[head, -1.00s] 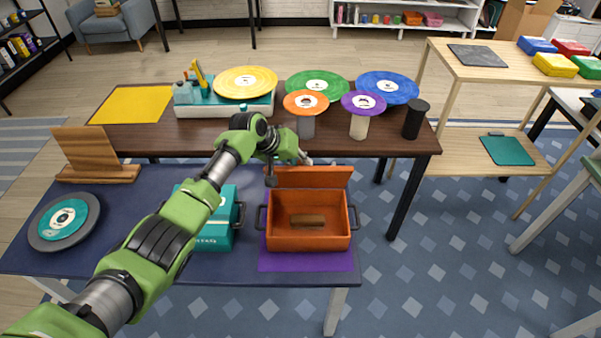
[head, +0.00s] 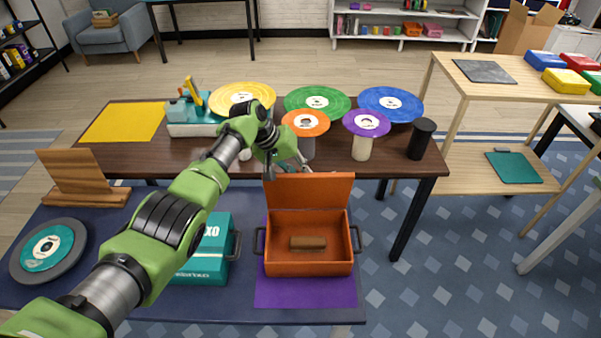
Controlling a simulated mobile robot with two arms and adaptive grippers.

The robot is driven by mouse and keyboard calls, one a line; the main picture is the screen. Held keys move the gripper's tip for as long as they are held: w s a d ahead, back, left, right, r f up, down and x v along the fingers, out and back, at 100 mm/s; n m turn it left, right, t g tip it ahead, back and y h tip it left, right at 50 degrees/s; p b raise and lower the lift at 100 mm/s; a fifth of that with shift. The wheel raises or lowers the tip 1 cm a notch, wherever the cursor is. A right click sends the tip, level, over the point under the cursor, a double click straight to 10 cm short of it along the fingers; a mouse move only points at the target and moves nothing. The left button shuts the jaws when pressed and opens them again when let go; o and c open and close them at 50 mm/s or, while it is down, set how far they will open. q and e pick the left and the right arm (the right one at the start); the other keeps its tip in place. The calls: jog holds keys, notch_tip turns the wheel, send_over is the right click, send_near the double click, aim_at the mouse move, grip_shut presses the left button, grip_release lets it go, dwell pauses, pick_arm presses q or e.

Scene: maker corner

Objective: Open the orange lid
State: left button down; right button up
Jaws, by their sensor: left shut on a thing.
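The orange box (head: 308,267) sits on a purple mat (head: 335,294) on the blue-topped table. Its orange lid (head: 310,190) stands up at the back edge, swung open with its inner face showing. A brown block (head: 308,243) lies inside the box. My left gripper (head: 298,167) is at the lid's upper left edge, shut on the lid; its fingertips are small and partly hidden behind the edge. My right gripper is not in view.
A teal box (head: 205,262) stands just left of the orange box, under my left arm. Behind is a brown table (head: 120,150) with coloured discs, the purple (head: 366,123) and orange (head: 305,123) ones on stands. A grey-and-teal disc (head: 48,250) lies at left.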

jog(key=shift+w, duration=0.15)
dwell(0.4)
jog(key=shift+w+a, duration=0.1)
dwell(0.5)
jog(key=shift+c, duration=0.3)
